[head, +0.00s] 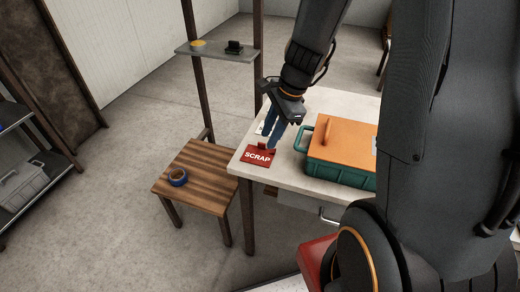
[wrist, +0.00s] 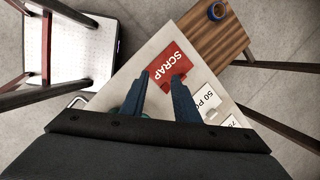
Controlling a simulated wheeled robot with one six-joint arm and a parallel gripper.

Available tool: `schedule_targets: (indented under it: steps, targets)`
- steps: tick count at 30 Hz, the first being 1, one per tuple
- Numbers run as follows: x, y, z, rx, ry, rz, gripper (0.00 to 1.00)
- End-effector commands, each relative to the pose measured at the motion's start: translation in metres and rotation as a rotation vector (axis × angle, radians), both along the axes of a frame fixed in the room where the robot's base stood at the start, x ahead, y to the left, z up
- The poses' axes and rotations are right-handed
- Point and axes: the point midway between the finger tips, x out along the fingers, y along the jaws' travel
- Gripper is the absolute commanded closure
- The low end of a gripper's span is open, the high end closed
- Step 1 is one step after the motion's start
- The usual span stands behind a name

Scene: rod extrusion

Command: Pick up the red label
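The red label (head: 258,155), marked SCRAP, lies flat near the left corner of the white table (head: 283,178). A small raised red tab stands on it. The label also shows in the wrist view (wrist: 166,62), ahead of my fingers. My gripper (head: 269,141) points down over the label's upper right part. In the wrist view my gripper (wrist: 160,77) has its two blue fingers apart, with a gap between the tips. The tab is close to the right fingertip; I cannot tell whether they touch.
A teal box with an orange lid (head: 342,138) stands on the table right of the label. White cards, one marked 50 PC (wrist: 206,101), lie beside the label. A wooden stool (head: 205,168) with a blue roll (head: 177,178) stands left. A small shelf (head: 218,54) is behind.

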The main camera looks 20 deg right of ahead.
Motion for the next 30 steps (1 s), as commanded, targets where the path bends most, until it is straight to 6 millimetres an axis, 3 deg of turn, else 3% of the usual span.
schedule_targets:
  steps: [3,9,30]
  targets:
    - [0.028,-0.012,-0.004,0.097,0.054,-0.352,0.72]
    - [0.051,-0.021,-0.012,0.181,0.098,-0.638,0.72]
    - [0.066,-0.002,-0.082,0.187,0.103,-0.656,0.72]
